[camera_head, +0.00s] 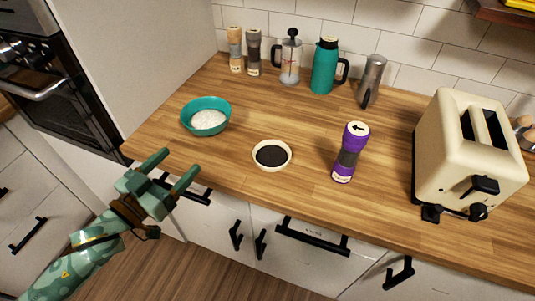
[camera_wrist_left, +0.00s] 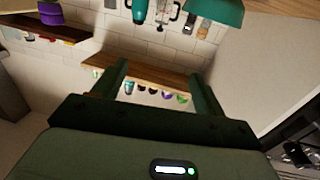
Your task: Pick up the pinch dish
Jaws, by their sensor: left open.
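The pinch dish (camera_head: 272,155) appears to be the small round cream dish with dark contents, standing upright near the counter's front edge in the head view. I cannot make it out in the wrist view. My left gripper (camera_head: 182,161) is open and empty, in front of the counter's front edge, left of the dish and apart from it. Its two fingers also show in the left wrist view (camera_wrist_left: 163,75), with nothing between them. My right gripper is not in view.
A teal bowl (camera_head: 206,117) with white contents stands left of the dish.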

